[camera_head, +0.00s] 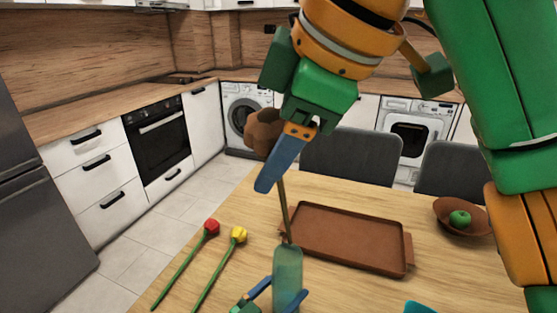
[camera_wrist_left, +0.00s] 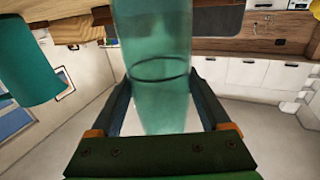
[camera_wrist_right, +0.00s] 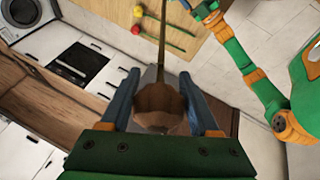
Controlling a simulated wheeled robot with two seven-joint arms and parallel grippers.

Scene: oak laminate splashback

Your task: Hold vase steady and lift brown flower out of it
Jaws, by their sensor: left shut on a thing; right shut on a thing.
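The brown flower (camera_head: 263,133) is held high, its stem running down to the vase mouth. In the right wrist view its brown head (camera_wrist_right: 158,103) sits between the fingers of my right gripper (camera_head: 268,182), which is shut on it. The translucent teal vase (camera_head: 288,272) stands upright at the table's near side. My left gripper (camera_head: 272,296) is shut around the vase, which also shows between its fingers in the left wrist view (camera_wrist_left: 160,70). Whether the stem's lower end is still inside the vase is hard to tell.
A red flower (camera_head: 211,227) and a yellow flower (camera_head: 239,235) lie left of the vase. A brown tray (camera_head: 345,240) lies to its right. A brown bowl (camera_head: 448,215) with a green apple (camera_head: 460,218) is farther right. A teal object (camera_head: 420,307) shows at the near edge.

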